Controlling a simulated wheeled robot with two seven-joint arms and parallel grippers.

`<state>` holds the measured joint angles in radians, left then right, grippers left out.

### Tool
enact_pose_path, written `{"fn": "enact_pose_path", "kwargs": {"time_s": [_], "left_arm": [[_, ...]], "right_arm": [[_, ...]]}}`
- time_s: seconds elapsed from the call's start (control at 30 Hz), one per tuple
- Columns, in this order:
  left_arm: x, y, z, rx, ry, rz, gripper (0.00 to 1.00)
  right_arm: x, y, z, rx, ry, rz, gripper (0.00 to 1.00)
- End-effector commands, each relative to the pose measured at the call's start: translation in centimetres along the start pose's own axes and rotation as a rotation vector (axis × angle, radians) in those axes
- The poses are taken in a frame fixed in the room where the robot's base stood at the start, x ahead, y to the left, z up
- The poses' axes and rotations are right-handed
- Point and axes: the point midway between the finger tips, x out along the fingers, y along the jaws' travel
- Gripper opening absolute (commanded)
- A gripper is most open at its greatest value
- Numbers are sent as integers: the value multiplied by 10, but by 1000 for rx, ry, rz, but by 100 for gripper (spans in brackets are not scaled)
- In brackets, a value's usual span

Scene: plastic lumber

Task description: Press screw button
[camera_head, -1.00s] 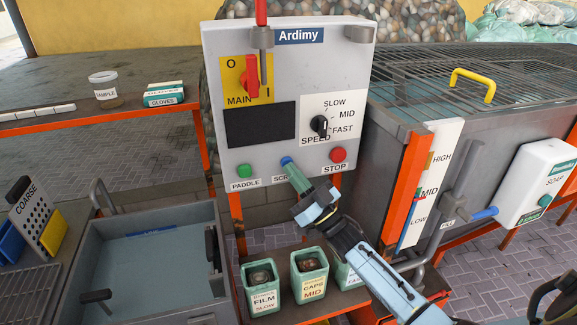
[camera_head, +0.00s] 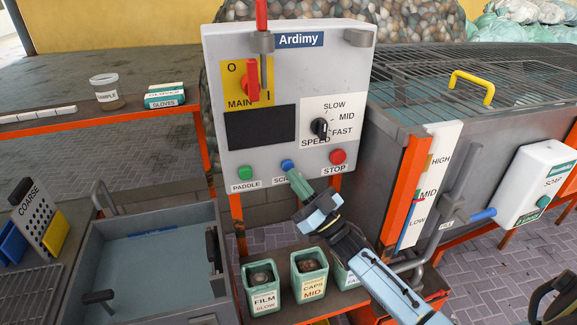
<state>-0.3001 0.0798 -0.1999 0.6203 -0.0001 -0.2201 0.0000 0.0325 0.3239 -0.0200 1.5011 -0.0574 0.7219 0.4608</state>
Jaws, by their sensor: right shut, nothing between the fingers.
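The grey control panel (camera_head: 285,60) carries the screw button (camera_head: 287,165), which is blue and sits between the green paddle button (camera_head: 245,172) and the red stop button (camera_head: 338,156). The screw label below the blue button is partly hidden by my gripper. My right gripper (camera_head: 292,175) is shut and empty, its tip pointing up-left just below the blue button. I cannot tell whether tip and button touch. My left gripper is not in view.
A red main switch (camera_head: 252,79), a black speed knob (camera_head: 319,128) and a dark screen (camera_head: 260,127) are higher on the panel. Green bins (camera_head: 263,287) stand on the shelf below. A grey basin (camera_head: 150,262) is at left, a grated tank (camera_head: 470,80) at right.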

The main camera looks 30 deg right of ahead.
Motion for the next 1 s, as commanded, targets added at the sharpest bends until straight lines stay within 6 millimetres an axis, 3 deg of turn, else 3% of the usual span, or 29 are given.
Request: {"fn": "enact_pose_path", "kwargs": {"time_s": [0.6,1.0], "left_arm": [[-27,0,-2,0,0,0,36],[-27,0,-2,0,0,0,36]], "right_arm": [[-31,-23,-24,2,-1,1,0],[-35,-25,-25,0,0,0,0]]}}
